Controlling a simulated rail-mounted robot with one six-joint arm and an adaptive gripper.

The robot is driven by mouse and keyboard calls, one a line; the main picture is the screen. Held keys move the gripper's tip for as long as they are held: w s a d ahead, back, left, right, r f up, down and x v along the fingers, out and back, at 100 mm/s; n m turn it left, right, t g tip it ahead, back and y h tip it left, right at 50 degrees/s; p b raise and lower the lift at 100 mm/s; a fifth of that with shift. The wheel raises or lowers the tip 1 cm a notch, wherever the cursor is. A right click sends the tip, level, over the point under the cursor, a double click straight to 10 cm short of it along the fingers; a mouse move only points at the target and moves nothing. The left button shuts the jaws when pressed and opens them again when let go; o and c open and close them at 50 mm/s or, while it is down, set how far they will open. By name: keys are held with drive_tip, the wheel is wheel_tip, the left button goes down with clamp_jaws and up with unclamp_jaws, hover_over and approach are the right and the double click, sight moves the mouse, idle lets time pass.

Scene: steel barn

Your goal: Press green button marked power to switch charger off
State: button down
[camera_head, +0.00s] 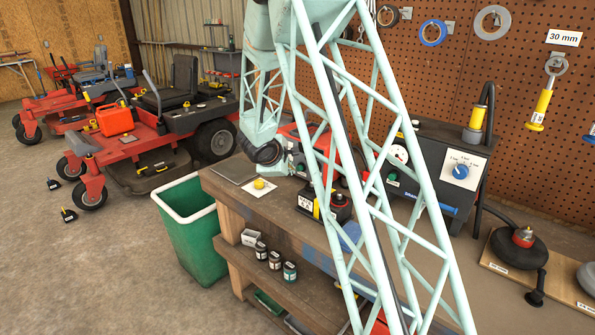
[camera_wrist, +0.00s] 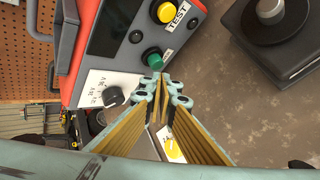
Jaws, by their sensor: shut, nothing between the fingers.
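In the wrist view the charger (camera_wrist: 85,60) is a red case with a dark grey front panel at the upper left. A round green button (camera_wrist: 152,57) sits on that panel, with a small white label beside it that I cannot read. A yellow button (camera_wrist: 165,12) marked TEST is above it. My gripper (camera_wrist: 161,84) is shut and empty. Its tips appear just below the green button in the picture; I cannot tell whether they touch it.
A black knob (camera_wrist: 113,97) on a white scale is left of the fingers. A dark block with a round top (camera_wrist: 270,10) stands at the upper right. A yellow piece on a white card (camera_head: 259,184) lies on the workbench (camera_head: 225,186). A green bin (camera_head: 190,240) stands beside it.

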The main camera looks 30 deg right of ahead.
drive_tip(key=shift+s+a+b, duration=0.3)
drive_tip(key=shift+a+b, duration=0.25)
drive_tip(key=shift+a, duration=0.4)
drive_tip(key=shift+s+a+b, duration=0.3)
drive_tip(key=shift+a+b, duration=0.25)
drive_tip(key=shift+a, duration=0.35)
drive_tip(key=shift+s+a, duration=0.2)
drive_tip(key=shift+a, duration=0.3)
drive_tip(key=shift+s+a, duration=0.15)
drive_tip(key=shift+a, duration=0.35)
drive_tip(key=shift+r, duration=0.1)
